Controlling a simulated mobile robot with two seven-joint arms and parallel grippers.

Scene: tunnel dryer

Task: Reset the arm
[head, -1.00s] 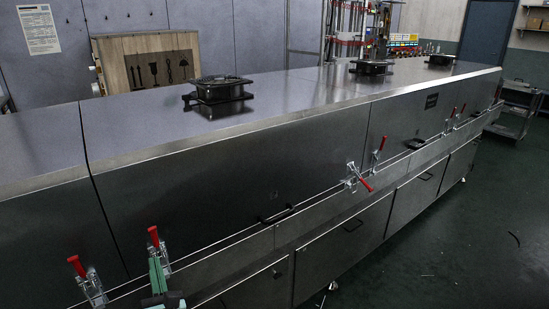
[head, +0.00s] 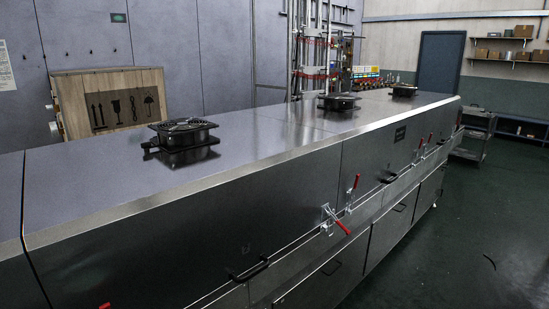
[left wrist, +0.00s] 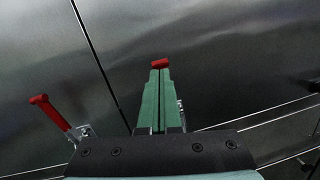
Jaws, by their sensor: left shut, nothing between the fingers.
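My left gripper (left wrist: 158,100) shows in the left wrist view as two green fingers pressed together, shut and empty. It is in front of the steel front panel of the tunnel dryer (head: 150,235). A red-handled toggle clamp (left wrist: 50,112) stands to the left of the fingers. Another red handle tip (left wrist: 160,63) shows just beyond the fingertips; whether they touch cannot be told. In the head view neither gripper is in view. Only the tip of a red handle (head: 105,306) shows at the bottom edge there.
The long dryer carries several black fans (head: 183,135) on top. More red-handled clamps (head: 336,221) and black door handles (head: 249,270) stick out along its front. A wooden crate (head: 110,105) stands behind. The green floor (head: 470,260) at the right is largely clear.

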